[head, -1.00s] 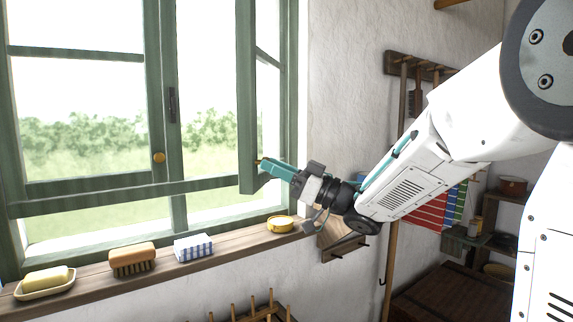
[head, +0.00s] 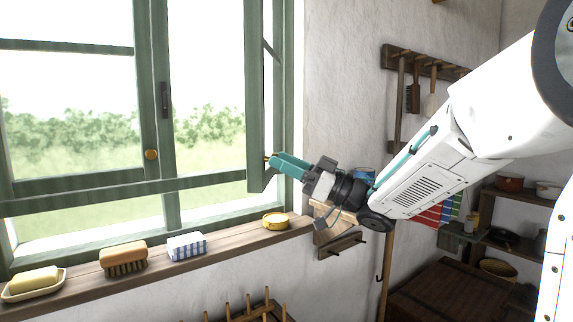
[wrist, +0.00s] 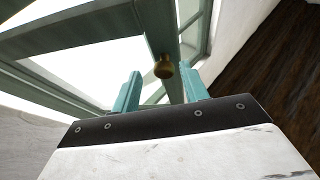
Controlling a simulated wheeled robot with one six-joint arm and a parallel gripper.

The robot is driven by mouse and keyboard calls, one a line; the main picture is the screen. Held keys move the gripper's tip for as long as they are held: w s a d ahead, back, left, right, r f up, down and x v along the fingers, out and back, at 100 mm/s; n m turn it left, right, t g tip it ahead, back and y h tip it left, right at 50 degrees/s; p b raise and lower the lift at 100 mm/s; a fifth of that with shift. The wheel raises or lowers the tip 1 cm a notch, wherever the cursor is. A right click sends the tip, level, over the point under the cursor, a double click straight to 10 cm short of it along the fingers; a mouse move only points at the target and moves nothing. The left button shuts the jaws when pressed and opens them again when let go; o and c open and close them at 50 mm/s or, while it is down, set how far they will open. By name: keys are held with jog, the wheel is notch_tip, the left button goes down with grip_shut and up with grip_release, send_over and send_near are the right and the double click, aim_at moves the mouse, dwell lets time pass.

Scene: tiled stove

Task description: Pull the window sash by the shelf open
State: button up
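The right window sash (head: 255,95) is green-framed and stands swung into the room, seen nearly edge-on. Its small brass knob (head: 267,158) is at the fingertips of my gripper (head: 274,166). In the wrist view the knob (wrist: 163,68) shows just beyond and between the teal fingers of my gripper (wrist: 160,86), which are spread well apart. A gap shows on both sides of the knob there; whether a finger touches the sash I cannot tell. The left sash (head: 144,80) with its own brass knob (head: 151,154) sits in the frame.
A small wall rack (head: 342,244) is below my gripper. Shelves (head: 500,244) and a wooden chest (head: 440,290) stand right.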

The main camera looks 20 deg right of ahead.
jog(key=v, duration=0.8)
dwell(0.4)
